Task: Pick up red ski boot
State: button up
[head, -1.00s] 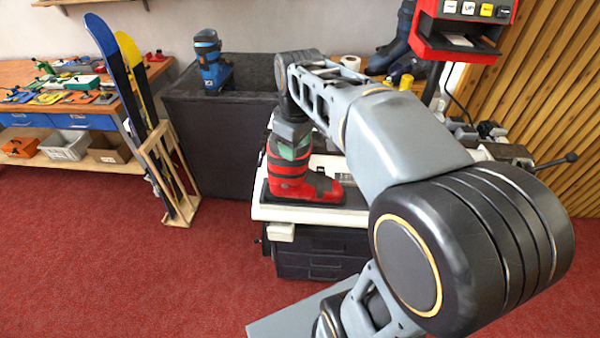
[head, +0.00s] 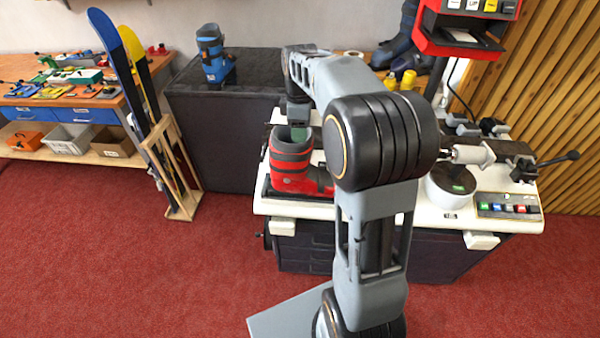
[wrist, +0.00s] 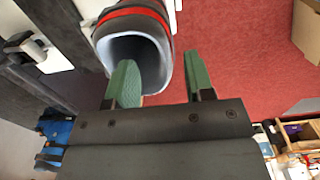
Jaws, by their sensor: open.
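The red ski boot (head: 292,178), with a dark grey cuff, stands upright on the white-topped bench at its left end. In the wrist view the boot (wrist: 135,22) shows its open top and pale grey lining. My gripper (wrist: 158,62) is open, with green fingers. In that view its left finger overlaps the boot's opening and the right finger lies outside, with the cuff's near wall between them. In the head view the gripper (head: 300,132) is just above the cuff, partly hidden by my arm.
A blue boot (head: 213,58) stands on a dark cabinet (head: 225,130) behind. A clamp machine (head: 470,155) and button panel (head: 508,207) occupy the bench's right side. Skis (head: 118,65) lean in a wooden rack (head: 178,165) at left. The red floor (head: 130,260) in front is clear.

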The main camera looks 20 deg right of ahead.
aim_at(299, 144)
jog(key=shift+s+a+f+p, duration=0.1)
jog(key=shift+f+p, duration=0.05)
jog(key=shift+f, duration=1.25)
jog(key=shift+s+a+f+p, duration=0.1)
jog(key=shift+f+p, duration=0.05)
jog(key=shift+f, duration=1.25)
jog(key=shift+c, duration=0.4)
jog(key=shift+w, duration=0.1)
grip_shut()
jog(key=shift+r, duration=0.1)
